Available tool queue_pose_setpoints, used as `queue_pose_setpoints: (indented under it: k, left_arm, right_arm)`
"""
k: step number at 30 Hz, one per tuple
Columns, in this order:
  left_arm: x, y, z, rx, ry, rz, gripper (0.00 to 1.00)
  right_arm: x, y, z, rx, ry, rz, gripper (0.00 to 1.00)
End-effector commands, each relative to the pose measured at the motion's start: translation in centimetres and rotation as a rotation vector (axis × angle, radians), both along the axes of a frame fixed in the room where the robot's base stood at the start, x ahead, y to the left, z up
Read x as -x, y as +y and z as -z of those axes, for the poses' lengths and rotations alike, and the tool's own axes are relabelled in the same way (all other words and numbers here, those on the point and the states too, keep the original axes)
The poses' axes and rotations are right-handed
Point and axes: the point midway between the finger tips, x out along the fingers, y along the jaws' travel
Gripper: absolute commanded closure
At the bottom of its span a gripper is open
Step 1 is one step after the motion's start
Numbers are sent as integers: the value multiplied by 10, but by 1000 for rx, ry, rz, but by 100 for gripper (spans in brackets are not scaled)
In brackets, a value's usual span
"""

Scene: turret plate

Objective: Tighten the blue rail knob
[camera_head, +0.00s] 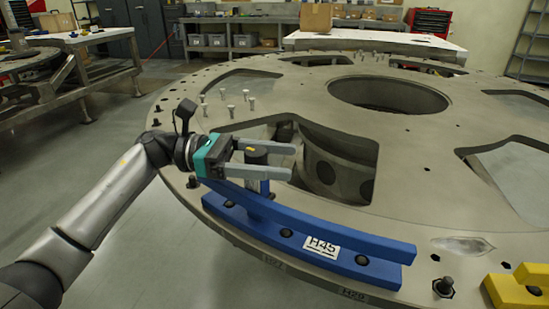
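The blue rail (310,239) with a white H45 label lies along the near edge of the turret plate (300,105). A dark upright knob (257,154) with a yellow mark on top stands at the rail's left end. My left gripper (291,161), with a teal body and grey fingers, reaches in from the left. Its fingers lie on either side of the knob, and the near finger hides part of it. I cannot tell whether they touch the knob. My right gripper is not in view.
A yellow block (518,290) sits on the plate at the lower right, near a dark bolt (444,287). Several pale bolts stand on the plate behind my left gripper. Large openings cut through the plate. Workbenches and a red tool chest (428,22) stand at the back.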

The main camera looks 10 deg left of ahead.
Motion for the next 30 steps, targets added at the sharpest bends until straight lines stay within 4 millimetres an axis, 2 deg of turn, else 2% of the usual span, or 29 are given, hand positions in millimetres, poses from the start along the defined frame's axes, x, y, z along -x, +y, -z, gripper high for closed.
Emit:
queue_pose_setpoints:
  k: [10, 14, 17, 27, 30]
  left_arm:
    - [-1, 1, -2, 3, -3, -4, 23]
    - [-1, 10, -2, 2, -2, -7, 23]
    - [0, 25, -2, 1, -1, -8, 23]
    - [5, 107, -2, 2, 0, -7, 23]
    - [6, 125, -2, 1, -1, -7, 23]
  right_arm:
    - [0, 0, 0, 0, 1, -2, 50]
    - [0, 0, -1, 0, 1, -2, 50]
    - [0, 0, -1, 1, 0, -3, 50]
    - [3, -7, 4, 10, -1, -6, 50]
    - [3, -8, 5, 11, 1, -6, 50]
